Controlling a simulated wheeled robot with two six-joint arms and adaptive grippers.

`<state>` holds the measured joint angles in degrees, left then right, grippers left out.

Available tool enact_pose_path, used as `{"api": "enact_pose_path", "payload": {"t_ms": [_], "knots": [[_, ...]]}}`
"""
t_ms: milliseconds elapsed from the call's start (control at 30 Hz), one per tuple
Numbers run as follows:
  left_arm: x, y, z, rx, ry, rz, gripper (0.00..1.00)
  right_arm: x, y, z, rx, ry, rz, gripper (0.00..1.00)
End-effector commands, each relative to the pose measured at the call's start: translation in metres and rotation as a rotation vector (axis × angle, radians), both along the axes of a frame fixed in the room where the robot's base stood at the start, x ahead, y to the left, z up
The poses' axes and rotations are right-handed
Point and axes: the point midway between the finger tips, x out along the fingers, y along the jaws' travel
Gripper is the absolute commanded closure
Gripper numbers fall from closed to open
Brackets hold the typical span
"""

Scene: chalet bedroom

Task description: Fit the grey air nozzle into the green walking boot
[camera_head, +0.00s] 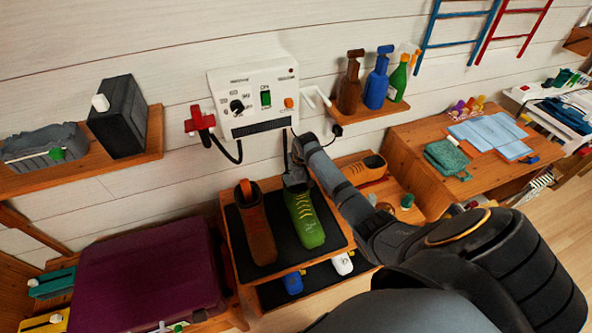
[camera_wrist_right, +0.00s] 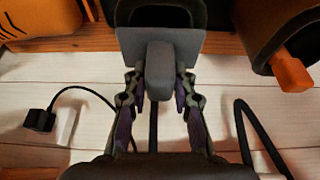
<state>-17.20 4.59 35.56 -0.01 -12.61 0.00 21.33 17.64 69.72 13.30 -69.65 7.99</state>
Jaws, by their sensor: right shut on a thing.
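The green walking boot (camera_head: 307,222) stands upright on a dark mat on the wooden bench, toe toward me. My right gripper (camera_head: 297,172) is at the boot's collar, against the wall side. In the right wrist view the right gripper (camera_wrist_right: 159,88) is shut on the grey air nozzle (camera_wrist_right: 159,68), a block with a wider plate. The nozzle also shows in the head view (camera_head: 294,180). A dark opening lies just beyond the plate. I cannot tell whether the nozzle is inside the boot or only over its mouth. My left gripper is not in view.
A brown boot (camera_head: 258,238) with an orange nozzle (camera_head: 246,190) in its top stands close left of the green boot. An orange shoe (camera_head: 366,169) sits to the right. The white control box (camera_head: 252,97) is on the wall above, with hanging cables. A purple case (camera_head: 150,275) lies left.

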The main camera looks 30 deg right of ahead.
Motion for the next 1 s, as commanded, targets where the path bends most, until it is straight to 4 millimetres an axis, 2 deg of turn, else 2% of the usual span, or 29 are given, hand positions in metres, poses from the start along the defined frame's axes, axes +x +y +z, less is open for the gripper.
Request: {"api": "enact_pose_path", "payload": {"t_ms": [200, 233, 400, 767, 867, 1000], "knots": [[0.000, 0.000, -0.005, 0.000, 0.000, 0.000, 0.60, 0.000, 0.000, -0.007, 0.000, 0.000, 0.000, 1.00], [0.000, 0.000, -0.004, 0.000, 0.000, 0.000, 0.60, 0.000, 0.000, -0.007, 0.000, 0.000, 0.000, 0.72], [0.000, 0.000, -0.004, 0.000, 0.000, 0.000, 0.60, 0.000, 0.000, -0.006, 0.000, 0.000, 0.000, 0.49], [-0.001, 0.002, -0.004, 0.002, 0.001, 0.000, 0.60, -0.002, 0.000, -0.003, -0.001, 0.000, 0.000, 0.48], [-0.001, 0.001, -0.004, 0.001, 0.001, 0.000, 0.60, -0.006, 0.001, 0.010, -0.002, -0.003, 0.001, 0.48], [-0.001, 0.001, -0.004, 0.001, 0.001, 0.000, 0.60, -0.019, 0.003, 0.041, -0.003, -0.002, 0.001, 0.48]]}}
